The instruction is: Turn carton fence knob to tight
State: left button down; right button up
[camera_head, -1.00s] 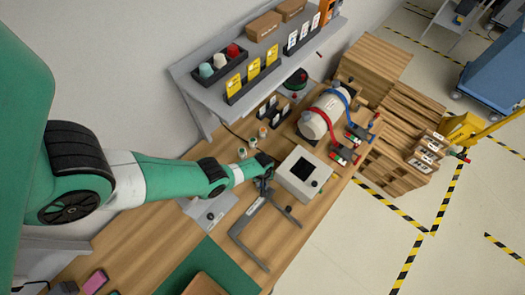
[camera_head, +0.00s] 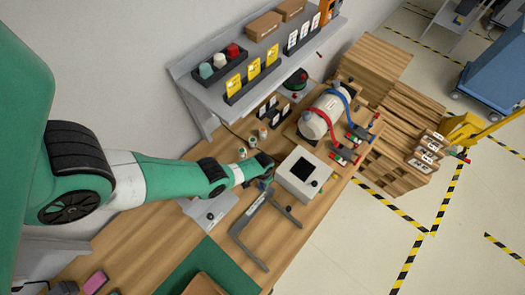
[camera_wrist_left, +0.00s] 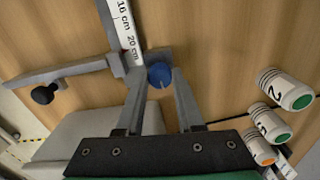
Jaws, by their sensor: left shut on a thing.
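The grey carton fence (camera_head: 248,215) lies on the wooden bench, with angled arms and a ruler strip. Its scale, marked 16 cm and 20 cm, shows in the left wrist view (camera_wrist_left: 125,28). The round blue knob (camera_wrist_left: 160,74) sits at the fence's joint, with a dark slot or mark in it. My left gripper (camera_wrist_left: 159,80) is shut on the knob, one fingertip on each side. In the head view my left gripper (camera_head: 264,182) is over the fence's far end and mostly hides the knob. My right gripper is not in view.
A grey box with a dark screen (camera_head: 300,174) stands just right of the gripper. Several white numbered cylinders (camera_wrist_left: 284,90) stand close by on the wrist view's right. A black knob (camera_wrist_left: 44,94) is on another fence arm. A shelf (camera_head: 250,75) overhangs the bench's back.

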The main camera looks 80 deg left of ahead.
pick_arm(q)
jog(key=m, duration=0.4)
jog(key=shift+m, duration=0.3)
jog(key=m, duration=0.3)
jog(key=shift+m, duration=0.4)
jog(key=m, duration=0.3)
jog(key=shift+m, duration=2.2)
jog(key=c, duration=0.5)
grip_release()
jog(key=shift+c, duration=0.2)
